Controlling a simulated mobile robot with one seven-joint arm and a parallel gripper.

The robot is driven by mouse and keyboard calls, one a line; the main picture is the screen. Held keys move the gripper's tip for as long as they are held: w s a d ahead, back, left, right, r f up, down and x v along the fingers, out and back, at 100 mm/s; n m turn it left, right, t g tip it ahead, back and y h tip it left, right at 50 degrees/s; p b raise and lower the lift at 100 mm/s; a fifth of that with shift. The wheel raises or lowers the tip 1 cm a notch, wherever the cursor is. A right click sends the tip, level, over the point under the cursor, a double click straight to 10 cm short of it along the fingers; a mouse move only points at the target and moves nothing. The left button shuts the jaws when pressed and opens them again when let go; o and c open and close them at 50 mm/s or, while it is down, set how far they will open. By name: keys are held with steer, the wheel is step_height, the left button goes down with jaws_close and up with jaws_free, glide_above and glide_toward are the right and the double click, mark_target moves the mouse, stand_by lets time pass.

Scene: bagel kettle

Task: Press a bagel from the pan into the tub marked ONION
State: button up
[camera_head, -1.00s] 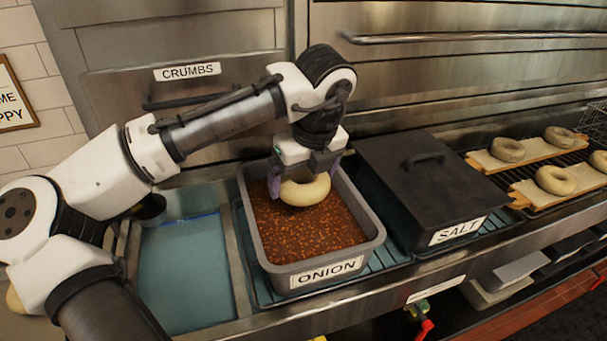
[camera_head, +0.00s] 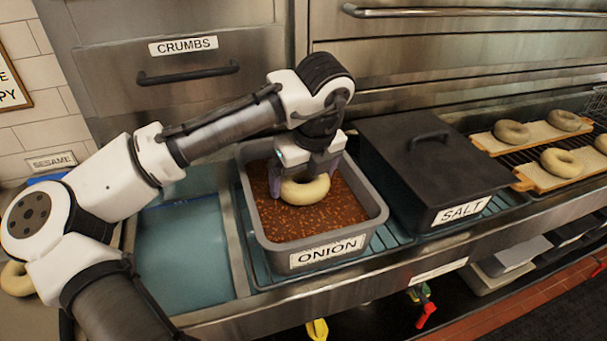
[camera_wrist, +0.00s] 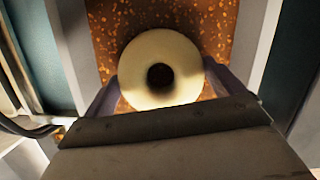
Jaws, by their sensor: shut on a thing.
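The ONION tub (camera_head: 380,212) is a grey open tub with a layer of brown-orange flakes (camera_head: 335,215) inside. A pale bagel (camera_head: 306,190) is held by my gripper (camera_head: 305,182) inside the tub, toward its back. In the wrist view the bagel (camera_wrist: 160,52) lies flat between the two fingers (camera_wrist: 165,88), with flakes around it. The gripper is shut on the bagel's sides. Whether the bagel's underside touches the flakes is hidden.
A dark lidded SALT tub (camera_head: 430,165) stands right of the ONION tub. Boards with several bagels (camera_head: 562,162) lie on a rack at far right. A blue-green basin (camera_head: 185,250) is at left. Another bagel (camera_head: 16,279) is partly behind my arm.

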steer(key=shift+f, duration=0.4)
stand_by(0.4)
steer(key=shift+r, duration=0.1)
stand_by(0.8)
step_height(320, 180, up, 10)
steer(key=p, duration=0.9)
stand_by(0.5)
